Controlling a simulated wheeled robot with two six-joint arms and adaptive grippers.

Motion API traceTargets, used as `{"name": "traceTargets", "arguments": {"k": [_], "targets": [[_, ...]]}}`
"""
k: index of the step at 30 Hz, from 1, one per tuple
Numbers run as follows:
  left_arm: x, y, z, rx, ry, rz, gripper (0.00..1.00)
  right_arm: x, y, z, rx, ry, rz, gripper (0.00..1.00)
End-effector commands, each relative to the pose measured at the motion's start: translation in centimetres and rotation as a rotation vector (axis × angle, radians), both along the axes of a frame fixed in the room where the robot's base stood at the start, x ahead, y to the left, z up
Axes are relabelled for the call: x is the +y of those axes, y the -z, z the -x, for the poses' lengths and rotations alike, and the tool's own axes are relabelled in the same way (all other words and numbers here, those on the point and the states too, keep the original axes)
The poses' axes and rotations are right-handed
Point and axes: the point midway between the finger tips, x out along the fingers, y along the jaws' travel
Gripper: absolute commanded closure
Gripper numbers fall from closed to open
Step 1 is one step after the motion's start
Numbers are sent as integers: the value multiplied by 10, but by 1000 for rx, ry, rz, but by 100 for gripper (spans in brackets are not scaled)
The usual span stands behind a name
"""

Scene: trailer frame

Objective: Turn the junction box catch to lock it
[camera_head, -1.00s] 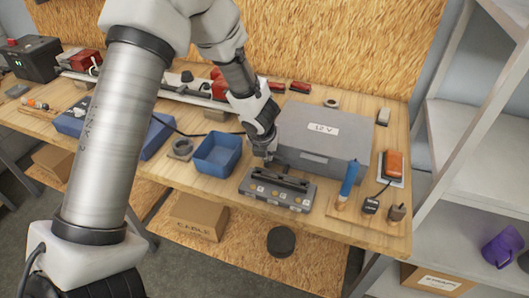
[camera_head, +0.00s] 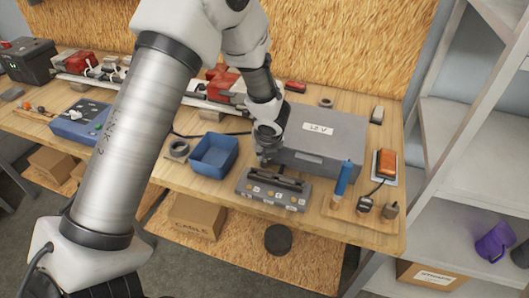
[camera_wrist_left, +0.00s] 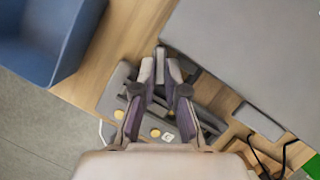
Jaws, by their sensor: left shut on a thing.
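The small grey junction box (camera_head: 272,200) lies near the front edge of the bench, with a dark bar on top and several yellow round marks. In the left wrist view the box (camera_wrist_left: 118,92) is partly hidden behind my fingers. My left gripper (camera_head: 265,160) reaches down to the box's back left end, and its fingers also show in the left wrist view (camera_wrist_left: 161,72). They are shut on a small piece at that end, which seems to be the catch. The fingers cover most of it, so its angle cannot be told. My right gripper is in neither view.
A blue bin (camera_head: 213,153) is to the left. A blue-handled tool (camera_head: 344,178) and an orange device (camera_head: 385,163) are to the right. Bare bench lies between bin and box.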

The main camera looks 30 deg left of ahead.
Motion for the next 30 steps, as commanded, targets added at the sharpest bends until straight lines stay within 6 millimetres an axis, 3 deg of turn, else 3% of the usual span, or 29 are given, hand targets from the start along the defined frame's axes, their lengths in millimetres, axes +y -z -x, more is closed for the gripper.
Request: {"name": "traceTargets", "arguments": {"k": [3,4,6,19,24,28,30], "targets": [[0,0,-1,-1,0,-1,100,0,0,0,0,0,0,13],[0,0,-1,-1,1,-2,82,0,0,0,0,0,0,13],[0,0,-1,-1,1,-2,64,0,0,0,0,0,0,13],[1,2,0,-2,46,1,64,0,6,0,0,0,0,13],[5,3,4,-1,270,4,64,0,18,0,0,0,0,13],[11,-3,6,-3,541,5,64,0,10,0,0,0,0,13],[7,-25,12,-4,535,-2,64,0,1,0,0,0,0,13]]}}
